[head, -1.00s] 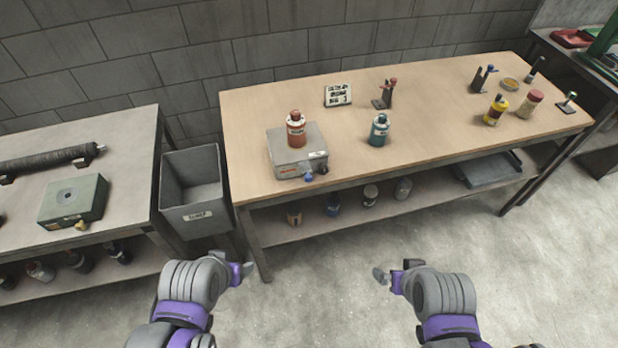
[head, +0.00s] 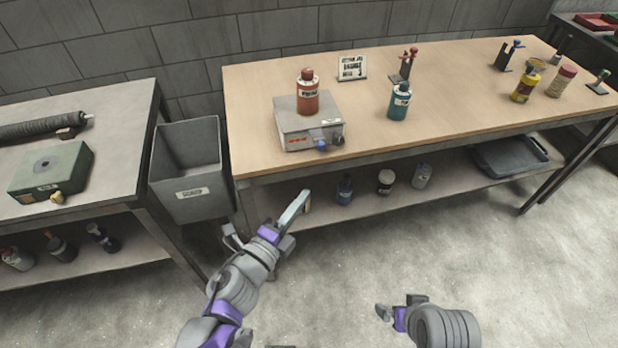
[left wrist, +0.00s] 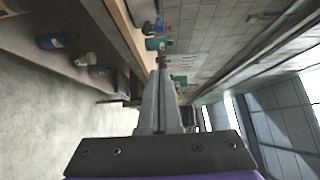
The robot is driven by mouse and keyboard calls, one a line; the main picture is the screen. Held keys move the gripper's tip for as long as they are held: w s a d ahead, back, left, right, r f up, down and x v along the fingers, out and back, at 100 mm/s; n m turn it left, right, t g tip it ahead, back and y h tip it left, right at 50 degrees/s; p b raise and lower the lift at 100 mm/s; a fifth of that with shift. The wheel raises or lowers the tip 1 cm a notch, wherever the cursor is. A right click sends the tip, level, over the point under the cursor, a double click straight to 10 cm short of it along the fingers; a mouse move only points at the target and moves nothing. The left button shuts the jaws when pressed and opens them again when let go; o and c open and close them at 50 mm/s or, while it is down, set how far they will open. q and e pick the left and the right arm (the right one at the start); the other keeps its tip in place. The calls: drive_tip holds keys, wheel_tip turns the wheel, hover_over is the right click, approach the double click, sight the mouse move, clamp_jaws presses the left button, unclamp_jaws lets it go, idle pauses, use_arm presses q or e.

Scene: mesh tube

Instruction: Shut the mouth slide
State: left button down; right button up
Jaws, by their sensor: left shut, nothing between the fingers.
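No part shows clearly as a mouth slide in these views. A dark roll (head: 40,128), perhaps the mesh tube, lies on the left bench. My left gripper (head: 303,197) is shut and empty, in front of the wooden table's front edge near its lower shelf. Its closed fingers (left wrist: 161,85) also show in the left wrist view, pointing along the table edge. My right gripper (head: 386,312) is low over the floor at the right, apart from everything, and its jaw opening is unclear.
A grey box (head: 293,128) with a blue knob carries a red bottle (head: 308,95) on the wooden table (head: 450,100). A teal bottle (head: 399,102) stands beside it. A grey bin (head: 190,165) stands between the benches. A green box (head: 50,165) sits on the left bench.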

sight(319, 141)
use_arm(q)
drive_tip(key=w+a+b+x, duration=0.1)
drive_tip(key=a+x, duration=0.1)
drive_tip(key=x, duration=1)
drive_tip(key=shift+w+a, duration=0.2)
drive_tip(key=shift+w, duration=0.25)
drive_tip(key=shift+r, duration=0.1)
drive_tip(key=w, duration=0.2)
drive_tip(key=w+a, duration=0.1)
drive_tip(key=shift+w+a+b, duration=0.2)
drive_tip(key=shift+w+b, duration=0.15)
drive_tip(key=shift+s+r, duration=0.1)
drive_tip(key=shift+d, duration=0.1)
